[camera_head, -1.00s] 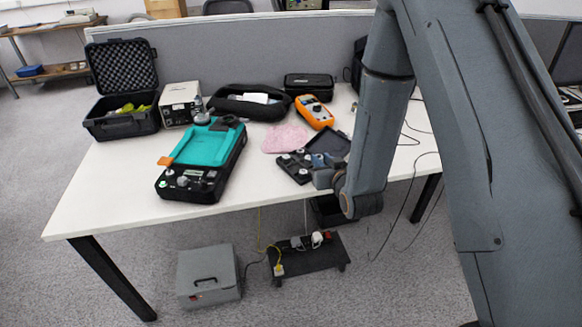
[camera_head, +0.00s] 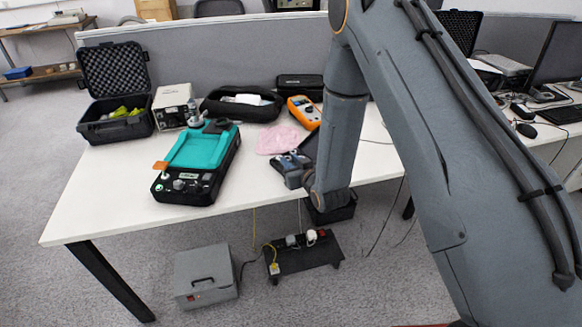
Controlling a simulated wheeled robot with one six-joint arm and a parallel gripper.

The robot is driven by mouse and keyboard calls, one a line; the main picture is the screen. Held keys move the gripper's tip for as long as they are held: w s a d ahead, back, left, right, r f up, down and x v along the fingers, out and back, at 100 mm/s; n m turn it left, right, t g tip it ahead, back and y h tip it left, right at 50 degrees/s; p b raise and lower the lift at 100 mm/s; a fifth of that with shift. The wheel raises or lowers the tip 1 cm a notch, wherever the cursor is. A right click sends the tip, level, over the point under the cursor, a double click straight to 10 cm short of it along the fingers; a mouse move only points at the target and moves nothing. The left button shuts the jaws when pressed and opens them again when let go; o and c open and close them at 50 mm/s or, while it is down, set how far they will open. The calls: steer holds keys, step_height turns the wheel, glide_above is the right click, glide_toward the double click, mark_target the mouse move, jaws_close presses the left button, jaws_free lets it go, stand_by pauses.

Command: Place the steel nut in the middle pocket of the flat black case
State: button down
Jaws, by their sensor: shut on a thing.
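The flat black case lies open near the front edge of the white table, and its dark lid (camera_head: 311,146) shows beside my arm. My gripper (camera_head: 286,163) is low over the case and covers most of its tray, so the middle pocket cannot be made out. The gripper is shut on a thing. The steel nut is too small or hidden to be seen between the fingers. I cannot tell whether the gripper touches the case.
A teal-topped black device (camera_head: 197,160) stands left of the gripper. A pink cloth (camera_head: 277,139) and an orange multimeter (camera_head: 304,112) lie behind it. A black pouch (camera_head: 240,104) and an open foam-lined case (camera_head: 115,115) are farther back. The table's front left is clear.

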steer(key=shift+f, duration=1.25)
steer(key=shift+f, duration=0.1)
